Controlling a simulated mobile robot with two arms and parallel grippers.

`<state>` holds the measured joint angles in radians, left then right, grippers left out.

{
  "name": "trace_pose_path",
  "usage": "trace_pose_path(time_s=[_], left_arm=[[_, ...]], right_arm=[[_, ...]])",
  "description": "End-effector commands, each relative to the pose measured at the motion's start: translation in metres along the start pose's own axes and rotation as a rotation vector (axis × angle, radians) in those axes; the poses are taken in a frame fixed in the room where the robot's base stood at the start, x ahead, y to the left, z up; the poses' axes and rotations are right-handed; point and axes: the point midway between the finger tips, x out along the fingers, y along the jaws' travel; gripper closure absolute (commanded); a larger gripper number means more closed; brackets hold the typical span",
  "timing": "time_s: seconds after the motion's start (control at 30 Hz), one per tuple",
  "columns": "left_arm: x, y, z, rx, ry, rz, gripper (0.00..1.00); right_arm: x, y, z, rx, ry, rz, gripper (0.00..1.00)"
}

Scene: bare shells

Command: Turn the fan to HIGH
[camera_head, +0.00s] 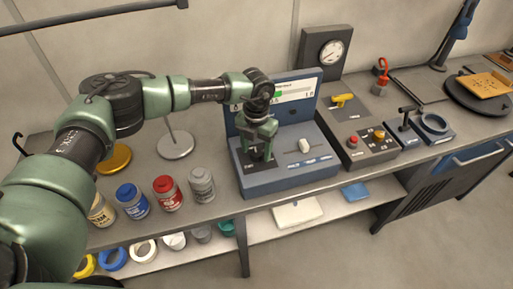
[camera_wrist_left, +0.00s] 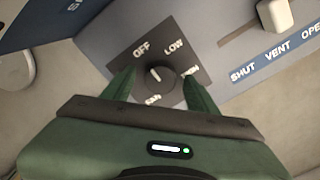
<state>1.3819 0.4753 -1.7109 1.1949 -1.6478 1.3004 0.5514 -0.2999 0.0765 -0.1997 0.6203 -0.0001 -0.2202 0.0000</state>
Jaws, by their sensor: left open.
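The fan's control is a dark round knob (camera_wrist_left: 158,78) on a black square plate on a blue-grey console (camera_head: 290,178). Labels OFF and LOW read clearly in the left wrist view. Two more labels, at the right and below the knob, are partly covered or too small to read surely. A small pale mark on the knob appears toward the OFF side. My left gripper (camera_head: 257,152) points down over the plate. In the left wrist view its open fingers (camera_wrist_left: 160,86) stand on either side of the knob; I cannot tell whether they touch it. My right gripper is out of view.
A white slider (camera_head: 304,145) marked SHUT, VENT and OPEN sits right of the knob. A display panel (camera_head: 296,89) rises behind. Paint cans (camera_head: 168,193) stand left of the console. A button box (camera_head: 366,145) stands to its right.

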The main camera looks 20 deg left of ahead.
Motion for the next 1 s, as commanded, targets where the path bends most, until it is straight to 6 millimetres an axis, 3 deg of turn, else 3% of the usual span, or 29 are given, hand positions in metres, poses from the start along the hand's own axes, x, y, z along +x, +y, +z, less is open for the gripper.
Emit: trace_pose_path(time_s=[0.07,0.27,0.67,1.0], left_arm=[[0.000,0.000,0.000,0.000,0.000,0.000,0.44],[0.000,0.000,0.000,0.000,0.000,0.000,1.00],[0.001,0.000,0.001,0.068,-0.003,-0.001,1.00],[0.004,0.000,0.001,0.326,-0.005,0.000,1.00]], right_arm=[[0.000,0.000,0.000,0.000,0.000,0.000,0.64],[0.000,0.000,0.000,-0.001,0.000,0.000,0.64],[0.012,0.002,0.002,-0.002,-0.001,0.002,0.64],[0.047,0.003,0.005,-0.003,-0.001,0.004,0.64]])
